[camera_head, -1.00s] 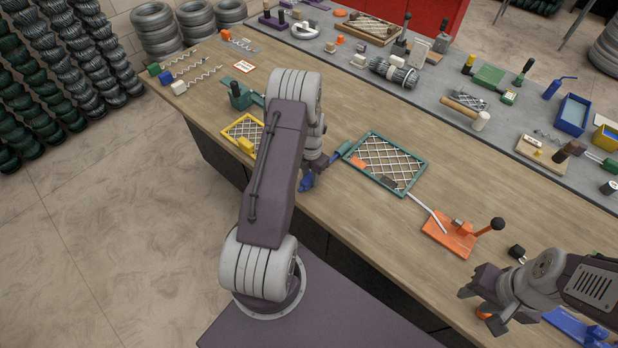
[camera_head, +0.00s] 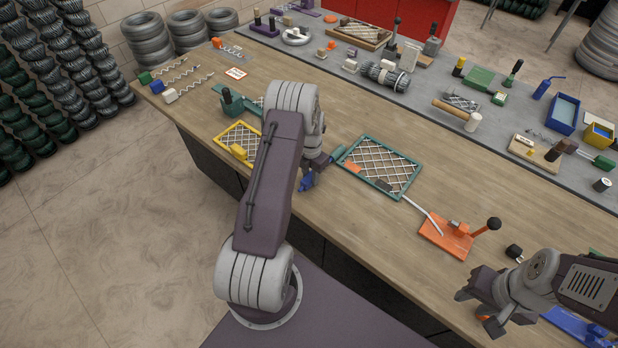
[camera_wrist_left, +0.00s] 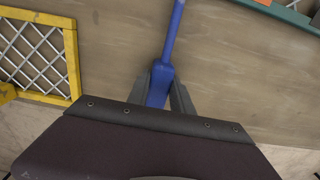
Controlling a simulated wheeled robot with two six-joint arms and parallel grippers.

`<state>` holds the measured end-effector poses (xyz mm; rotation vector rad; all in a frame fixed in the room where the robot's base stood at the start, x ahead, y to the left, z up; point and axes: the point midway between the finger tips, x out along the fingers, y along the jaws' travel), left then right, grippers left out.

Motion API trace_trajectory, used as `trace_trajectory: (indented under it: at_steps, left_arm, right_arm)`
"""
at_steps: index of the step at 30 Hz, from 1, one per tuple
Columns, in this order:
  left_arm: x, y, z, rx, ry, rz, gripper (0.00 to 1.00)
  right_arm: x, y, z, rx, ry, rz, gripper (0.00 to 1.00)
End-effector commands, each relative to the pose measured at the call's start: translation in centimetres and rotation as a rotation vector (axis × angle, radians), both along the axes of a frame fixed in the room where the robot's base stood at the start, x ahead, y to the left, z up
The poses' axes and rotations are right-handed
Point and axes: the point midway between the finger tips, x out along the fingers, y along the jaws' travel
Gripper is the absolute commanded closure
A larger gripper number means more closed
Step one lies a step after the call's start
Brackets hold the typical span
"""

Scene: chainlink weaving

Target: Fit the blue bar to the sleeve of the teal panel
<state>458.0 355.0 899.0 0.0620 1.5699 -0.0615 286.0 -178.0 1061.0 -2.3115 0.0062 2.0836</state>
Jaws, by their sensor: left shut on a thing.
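The teal panel (camera_head: 414,184), a teal frame with a wire mesh, lies on the wooden bench in the head view. Its corner edge shows at the top right of the left wrist view (camera_wrist_left: 290,14). My left gripper (camera_wrist_left: 161,84) is shut on the blue bar (camera_wrist_left: 173,36), which points away from it. In the head view the left gripper (camera_head: 308,180) is just left of the panel, partly hidden by my arm. The bar's far end is close to the panel's left side; I cannot tell whether it touches the sleeve. My right gripper (camera_head: 488,304) is open above the bench at the lower right.
A yellow mesh panel (camera_head: 256,139) lies left of my left arm. An orange clamp (camera_head: 445,238) with a black knob stands at the teal panel's lower right. A grey mat (camera_head: 430,108) with several tools runs along the back. The bench between panel and mat is clear.

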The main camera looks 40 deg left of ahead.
Motion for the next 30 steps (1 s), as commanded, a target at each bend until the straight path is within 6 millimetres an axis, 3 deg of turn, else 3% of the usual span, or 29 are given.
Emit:
trace_trajectory:
  at_steps: [6,7,9,10,20,30]
  left_arm:
    - [0.7,-0.1,-0.1,0.000,-0.001,0.000,1.00]
    - [0.7,-0.1,-0.1,0.000,0.000,0.001,0.70]
    - [0.7,-0.1,0.0,0.000,0.000,0.001,0.51]
    - [0.7,-0.1,0.0,0.000,0.000,0.001,0.48]
    - [0.7,0.0,0.3,0.000,-0.001,0.001,0.48]
    - [0.7,0.0,7.0,0.002,-0.004,0.001,0.48]
  right_arm:
    - [0.0,0.0,-0.3,0.000,0.000,0.000,0.64]
    - [0.0,0.0,-0.3,0.000,0.000,0.000,0.64]
    - [0.0,0.0,-0.3,0.000,0.000,0.000,0.64]
    - [0.0,0.0,-0.3,0.000,0.000,0.000,0.64]
    - [0.0,0.0,-0.4,0.000,0.000,0.000,0.64]
    - [0.0,0.0,-1.8,0.000,0.000,0.000,0.64]
